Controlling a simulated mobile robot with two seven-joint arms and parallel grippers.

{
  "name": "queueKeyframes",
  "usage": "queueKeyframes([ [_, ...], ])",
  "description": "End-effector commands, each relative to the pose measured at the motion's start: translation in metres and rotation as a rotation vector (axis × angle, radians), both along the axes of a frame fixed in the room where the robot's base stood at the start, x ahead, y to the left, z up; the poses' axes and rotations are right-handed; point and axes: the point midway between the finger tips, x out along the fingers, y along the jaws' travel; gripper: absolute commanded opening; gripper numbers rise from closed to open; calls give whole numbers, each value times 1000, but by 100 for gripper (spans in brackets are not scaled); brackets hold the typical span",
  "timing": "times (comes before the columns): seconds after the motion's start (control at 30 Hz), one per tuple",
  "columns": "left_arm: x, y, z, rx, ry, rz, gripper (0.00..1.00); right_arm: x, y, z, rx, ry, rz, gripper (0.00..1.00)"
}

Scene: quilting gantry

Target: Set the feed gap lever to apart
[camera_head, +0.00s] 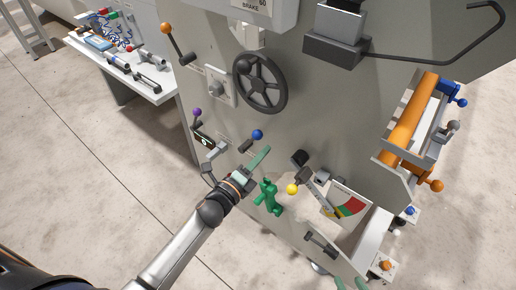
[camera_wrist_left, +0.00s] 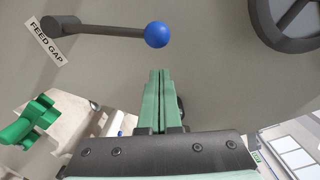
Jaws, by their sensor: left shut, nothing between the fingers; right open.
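The feed gap lever is a dark rod with a blue ball knob (camera_head: 257,134) on the grey machine panel. In the left wrist view the lever (camera_wrist_left: 105,31) runs from a dark pivot at upper left to its blue ball at the right, beside a FEED GAP label (camera_wrist_left: 46,42). My left gripper (camera_head: 266,150) is shut and empty, its green fingers just below the ball in the head view. In the left wrist view the fingertips (camera_wrist_left: 160,72) point at the ball, with a small gap visible between.
A black handwheel (camera_head: 261,83) is above the lever. A green handle (camera_head: 268,197) sits below my left gripper, with a yellow-knobbed lever (camera_head: 292,189) and coloured gauge (camera_head: 347,205) to its right. A purple-knobbed lever (camera_head: 197,112) is to the left.

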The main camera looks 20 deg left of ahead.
Motion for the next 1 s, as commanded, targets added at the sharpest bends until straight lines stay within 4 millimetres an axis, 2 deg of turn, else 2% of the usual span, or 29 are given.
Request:
queueKeyframes([
  [0.2,8,14,6,-1,1,-1,0,0,2,3,6,0,-4,50],
  [1.0,11,21,13,-64,23,-1,0,3,3,12,5,-7,5,50],
])
